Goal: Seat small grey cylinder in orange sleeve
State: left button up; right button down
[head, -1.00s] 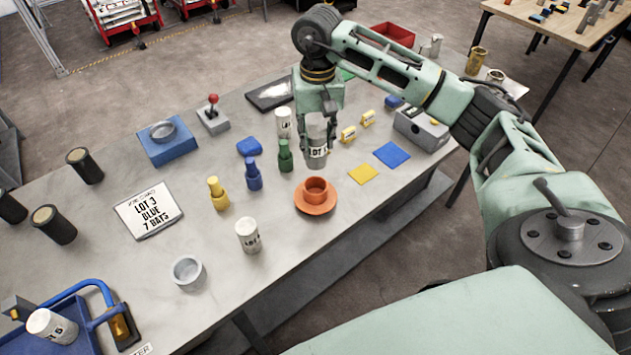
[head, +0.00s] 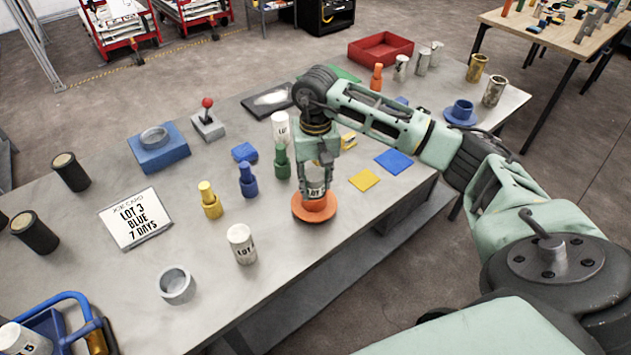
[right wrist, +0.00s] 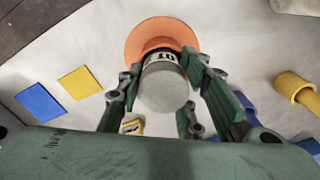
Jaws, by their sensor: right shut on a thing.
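The small grey cylinder (head: 315,180) with a "LOT" label is upright in my right gripper (head: 316,172), which is shut on it. In the right wrist view the cylinder's grey end (right wrist: 165,88) shows between the fingers of the right gripper (right wrist: 160,80). The orange sleeve (head: 314,208) with its wide round flange stands on the table directly below the cylinder. The flange also shows in the right wrist view (right wrist: 150,32). The cylinder's lower end is at the sleeve's mouth; I cannot tell how deep it sits. My left gripper is not in view.
Green (head: 282,162), blue (head: 247,180) and yellow (head: 210,200) pegs stand left of the sleeve. A white LOT cylinder (head: 241,243) and a grey ring cup (head: 175,285) stand nearer. Flat yellow (head: 364,180) and blue (head: 393,161) squares lie to the right.

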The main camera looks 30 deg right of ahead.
jog(key=shift+r, duration=0.1)
jog(key=c, duration=1.2)
grip_release()
jog(key=shift+s, duration=0.1)
jog(key=shift+r, duration=0.1)
notch_tip(320, 180, up, 11)
jog(key=b, duration=0.3)
jog(key=shift+r, duration=0.4)
